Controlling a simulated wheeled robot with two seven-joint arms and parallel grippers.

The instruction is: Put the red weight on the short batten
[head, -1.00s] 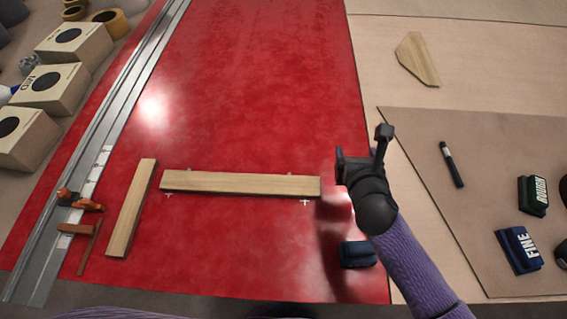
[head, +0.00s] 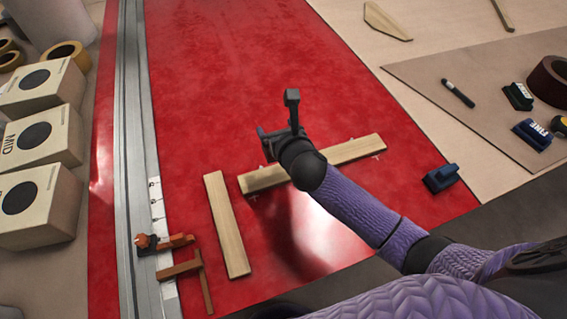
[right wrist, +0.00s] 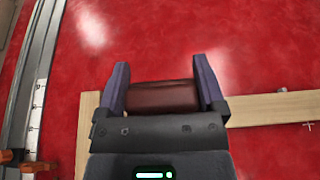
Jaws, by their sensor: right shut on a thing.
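My right gripper (head: 268,141) is above the red panel, just beyond the long batten in the head view. In the right wrist view its two fingers (right wrist: 161,76) are shut on the dark red weight (right wrist: 162,97), held between them. The weight is hidden behind the gripper in the head view. The short batten (head: 228,225) is pale wood and lies on the panel, left of and nearer than the gripper. In the right wrist view the short batten (right wrist: 86,130) shows at the lower left, partly covered by the gripper. My left gripper is not in view.
The long batten (head: 350,150) lies across the panel, near the short one. A clamp (head: 185,270) and metal rail (head: 130,190) are at the left, with boxes (head: 38,148) beyond. A blue block (head: 441,178) sits at the right panel edge. The far panel is clear.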

